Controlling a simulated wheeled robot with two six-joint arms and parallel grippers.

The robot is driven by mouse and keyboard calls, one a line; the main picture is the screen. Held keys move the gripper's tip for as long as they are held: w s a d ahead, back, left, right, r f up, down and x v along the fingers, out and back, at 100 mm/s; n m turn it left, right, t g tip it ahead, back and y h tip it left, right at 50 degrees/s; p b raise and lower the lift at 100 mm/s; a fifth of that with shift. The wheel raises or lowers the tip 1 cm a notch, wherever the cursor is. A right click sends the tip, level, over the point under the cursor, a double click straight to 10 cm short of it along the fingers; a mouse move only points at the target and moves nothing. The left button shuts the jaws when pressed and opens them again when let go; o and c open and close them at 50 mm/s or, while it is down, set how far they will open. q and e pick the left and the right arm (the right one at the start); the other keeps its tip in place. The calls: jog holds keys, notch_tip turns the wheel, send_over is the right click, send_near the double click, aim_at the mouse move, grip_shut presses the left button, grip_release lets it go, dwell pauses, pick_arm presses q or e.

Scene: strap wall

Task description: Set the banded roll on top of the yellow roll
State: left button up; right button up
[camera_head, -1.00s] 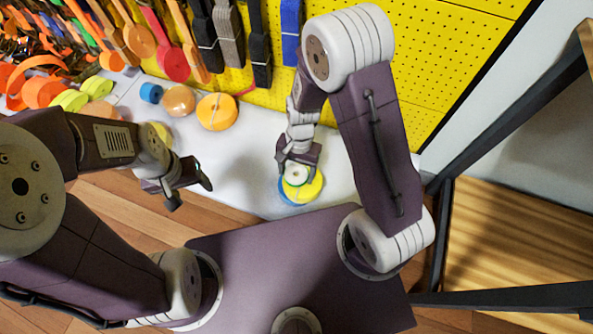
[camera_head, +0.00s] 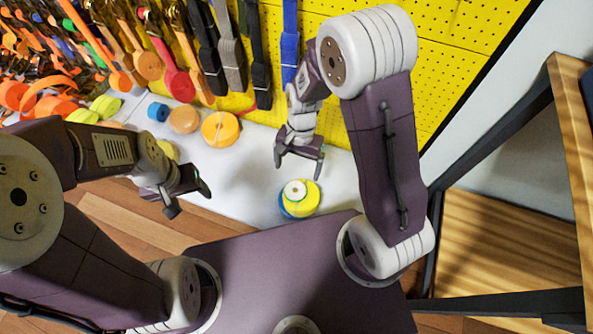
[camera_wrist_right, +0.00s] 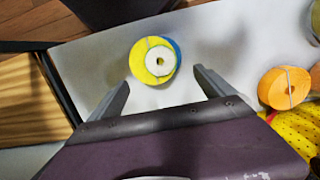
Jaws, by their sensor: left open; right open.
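A small pale roll with a dark centre hole (camera_head: 295,190), which I take for the banded roll, lies flat on top of the yellow roll (camera_head: 308,205). In the right wrist view the pale roll (camera_wrist_right: 160,61) sits a little off centre on the yellow roll (camera_wrist_right: 142,68). A blue roll (camera_wrist_right: 177,48) shows at the edge beneath the yellow one. My right gripper (camera_head: 298,166) is open and empty, behind the stack and apart from it. My left gripper (camera_head: 188,203) is open and empty at the left, over the front edge of the white surface.
Orange rolls (camera_head: 220,129) and a small blue roll (camera_head: 158,112) stand at the back of the white surface (camera_head: 245,170). Straps hang on the yellow pegboard (camera_head: 450,70) behind. The surface between the orange rolls and the stack is clear.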

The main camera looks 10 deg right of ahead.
jog(key=s+d+r+n+t, duration=0.3)
jog(key=s+d+r+n, duration=0.2)
jog(key=d+r+n, duration=0.25)
notch_tip(320, 180, up, 30)
jog(key=p, duration=3)
jog(key=shift+r+m+h+p, duration=0.2)
jog(key=shift+m+h+p, duration=0.2)
jog(key=shift+m, duration=0.05)
